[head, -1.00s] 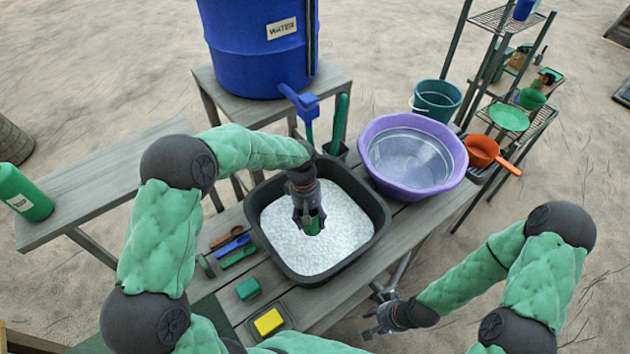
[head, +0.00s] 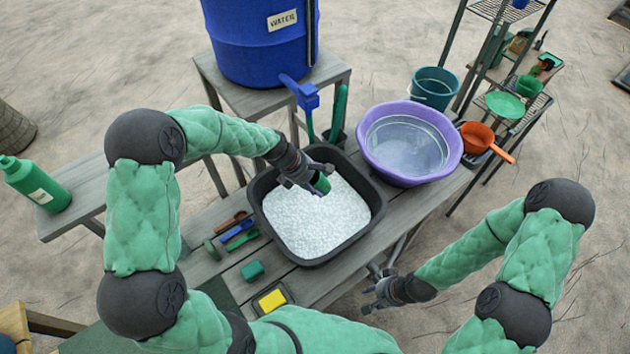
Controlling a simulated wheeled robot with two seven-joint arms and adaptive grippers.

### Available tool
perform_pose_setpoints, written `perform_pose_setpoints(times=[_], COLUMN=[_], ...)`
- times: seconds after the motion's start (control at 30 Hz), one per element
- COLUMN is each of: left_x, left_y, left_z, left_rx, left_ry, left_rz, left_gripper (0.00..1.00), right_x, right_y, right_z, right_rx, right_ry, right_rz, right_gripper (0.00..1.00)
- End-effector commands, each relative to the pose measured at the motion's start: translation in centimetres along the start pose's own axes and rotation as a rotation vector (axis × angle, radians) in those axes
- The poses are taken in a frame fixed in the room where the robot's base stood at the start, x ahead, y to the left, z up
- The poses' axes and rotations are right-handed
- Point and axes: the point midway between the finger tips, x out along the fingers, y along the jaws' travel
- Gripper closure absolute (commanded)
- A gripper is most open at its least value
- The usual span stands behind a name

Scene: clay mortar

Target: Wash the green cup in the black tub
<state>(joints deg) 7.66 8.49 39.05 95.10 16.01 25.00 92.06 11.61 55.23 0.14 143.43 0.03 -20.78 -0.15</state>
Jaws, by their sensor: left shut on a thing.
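The black tub (head: 377,214) stands on the grey bench, filled with white foam (head: 310,222). My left gripper (head: 318,184) is over the back part of the tub and is shut on the green cup (head: 322,185). The cup is tilted and mostly hidden by the fingers. I cannot tell whether it touches the foam. My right gripper (head: 368,288) hangs empty beyond the bench's front right edge, its fingers apart.
A purple basin (head: 455,150) stands right of the tub. Left of the tub lie small utensils (head: 238,230), a green block (head: 252,270) and a yellow sponge (head: 272,300). A blue water barrel (head: 258,50) stands behind, with a blue tap (head: 303,92) near the tub.

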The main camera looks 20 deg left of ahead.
Motion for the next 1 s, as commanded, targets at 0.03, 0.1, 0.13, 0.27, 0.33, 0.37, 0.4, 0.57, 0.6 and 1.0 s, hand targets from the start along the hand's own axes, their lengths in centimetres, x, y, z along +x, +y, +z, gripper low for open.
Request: perform_pose_setpoints(times=[0.03,0.1,0.13,0.27,0.33,0.37,0.4,0.57,0.6,1.0], left_x=[0.9,1.6,1.9,3.0,3.7,4.0,4.3,5.8,6.2,9.8], left_y=[0.0,-0.1,-0.1,-0.1,-0.1,-0.2,-0.2,-0.2,-0.2,-0.4], left_z=[-0.5,-0.8,-1.0,-1.6,-2.0,-2.1,-2.3,-3.1,-3.3,-5.2], left_rx=[0.001,0.001,0.001,0.002,0.002,0.002,0.002,0.002,0.002,0.003], left_ry=[0.000,0.000,0.000,0.000,0.000,0.000,0.000,0.000,0.000,0.000], left_rz=[0.000,0.000,0.000,0.000,0.000,0.000,-0.001,-0.001,-0.001,-0.001], left_gripper=[0.69,0.69,0.69,0.69,0.69,0.69,0.69,0.69,0.69,0.69], right_x=[1.0,1.8,2.1,3.4,4.2,4.5,4.9,6.5,7.0,11.1], right_y=[0.4,0.6,0.7,1.2,1.5,1.6,1.7,2.3,2.5,4.0], right_z=[0.0,-0.1,-0.1,-0.1,-0.2,-0.2,-0.2,-0.3,-0.3,-0.4], right_rx=[0.000,0.000,0.000,0.000,0.000,0.000,0.000,0.000,0.000,0.000], right_ry=[0.000,0.000,0.000,0.000,0.000,0.000,0.000,0.000,0.000,0.000], right_rz=[0.000,0.000,0.000,0.000,0.000,0.000,0.000,0.000,0.000,0.000], right_gripper=[0.60,0.60,0.60,0.60,0.60,0.60,0.60,0.60,0.60,0.60])
